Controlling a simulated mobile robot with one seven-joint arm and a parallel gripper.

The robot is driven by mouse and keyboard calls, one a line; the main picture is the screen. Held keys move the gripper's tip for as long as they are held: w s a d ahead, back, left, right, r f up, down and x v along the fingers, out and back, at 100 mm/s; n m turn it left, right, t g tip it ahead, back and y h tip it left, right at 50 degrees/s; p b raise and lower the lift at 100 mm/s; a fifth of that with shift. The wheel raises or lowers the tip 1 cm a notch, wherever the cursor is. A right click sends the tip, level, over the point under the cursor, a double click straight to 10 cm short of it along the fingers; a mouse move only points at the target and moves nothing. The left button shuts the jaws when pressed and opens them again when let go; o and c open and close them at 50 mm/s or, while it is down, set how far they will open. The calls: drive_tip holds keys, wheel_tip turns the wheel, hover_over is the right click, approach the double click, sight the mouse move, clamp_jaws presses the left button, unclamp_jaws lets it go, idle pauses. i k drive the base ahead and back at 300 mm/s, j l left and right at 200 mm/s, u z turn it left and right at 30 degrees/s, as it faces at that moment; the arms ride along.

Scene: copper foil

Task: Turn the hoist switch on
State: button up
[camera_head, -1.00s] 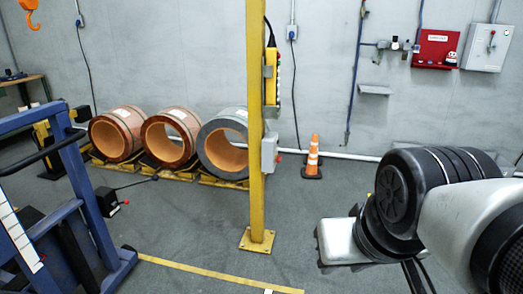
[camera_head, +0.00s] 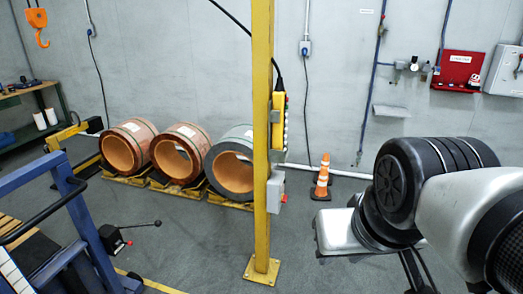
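The hoist switch is not clearly identifiable. A grey box (camera_head: 275,188) with a small red part on its right side is fixed to the yellow post (camera_head: 261,150). Above it on the same post hangs a yellow pendant control (camera_head: 278,120) with a row of buttons and a black cable. An orange hoist hook (camera_head: 38,24) hangs at the top left. My arm fills the right side, with its silver and black links in front of the wall. My gripper's fingers cannot be made out, so whether it is open or shut does not show.
Several copper coils (camera_head: 127,147) lie on yellow pallets along the wall. A blue cart frame (camera_head: 85,215) stands at the left, near a black lever box (camera_head: 112,241). An orange cone (camera_head: 322,178) stands right of the post. The floor around the post base is clear.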

sight(283, 198)
drive_tip(key=i+l+u, duration=0.1)
drive_tip(key=i, duration=0.35)
drive_tip(key=i+l+u, duration=0.1)
drive_tip(key=i+l, duration=0.25)
drive_tip(key=i+l+u, duration=0.1)
drive_tip(key=i+l, duration=0.2)
drive_tip(key=i, duration=0.15)
drive_tip(key=k+l+u, duration=0.1)
drive_tip(key=l, duration=0.25)
drive_tip(key=i+l+z, duration=0.2)
drive_tip(key=i, duration=0.2)
drive_tip(key=i+z, duration=0.15)
drive_tip(key=i, duration=0.3)
